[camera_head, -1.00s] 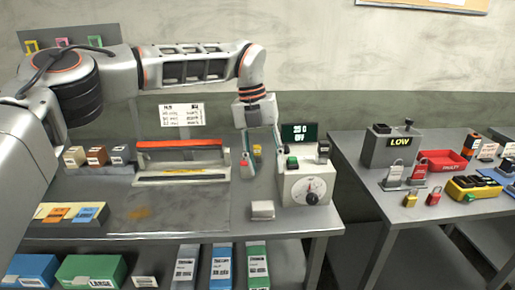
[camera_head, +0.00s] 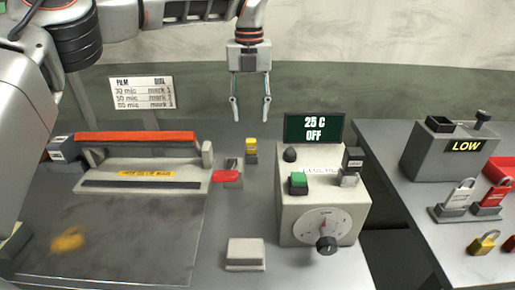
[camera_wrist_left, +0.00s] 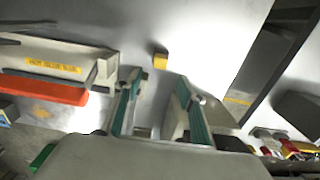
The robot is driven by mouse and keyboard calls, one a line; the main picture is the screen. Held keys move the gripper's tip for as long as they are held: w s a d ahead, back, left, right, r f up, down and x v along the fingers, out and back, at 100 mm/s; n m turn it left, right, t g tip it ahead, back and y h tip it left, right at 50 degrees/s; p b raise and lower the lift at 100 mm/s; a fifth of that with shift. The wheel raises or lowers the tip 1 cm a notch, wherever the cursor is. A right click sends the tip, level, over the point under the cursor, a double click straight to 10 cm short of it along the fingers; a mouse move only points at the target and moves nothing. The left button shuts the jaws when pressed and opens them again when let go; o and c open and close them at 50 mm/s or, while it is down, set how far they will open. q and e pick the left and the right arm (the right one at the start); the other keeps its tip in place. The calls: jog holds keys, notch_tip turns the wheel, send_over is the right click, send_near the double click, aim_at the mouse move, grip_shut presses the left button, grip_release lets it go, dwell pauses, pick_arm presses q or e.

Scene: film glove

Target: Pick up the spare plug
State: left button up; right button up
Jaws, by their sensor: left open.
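The wrist view shows the open fingers (camera_wrist_left: 158,84) too. My right gripper is in neither view.
A red-tipped grey piece (camera_head: 228,175) stands close by on the left, beside the sealer with its red bar (camera_head: 137,138). The control box (camera_head: 322,215) with dial, green button and "25 C OFF" display (camera_head: 313,128) stands right. A pale block (camera_head: 245,254) lies in front.

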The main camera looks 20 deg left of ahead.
aim_at(251, 140)
pick_arm(q)
jog(key=f, duration=0.3)
jog(key=shift+w, duration=0.25)
jog(key=shift+s+f, duration=0.2)
jog(key=shift+f, duration=0.5)
notch_tip(251, 140, down, 4)
jog(key=shift+w+f+b, duration=0.1)
jog(key=shift+f+b, duration=0.15)
jog(key=shift+b, duration=0.3)
grip_shut()
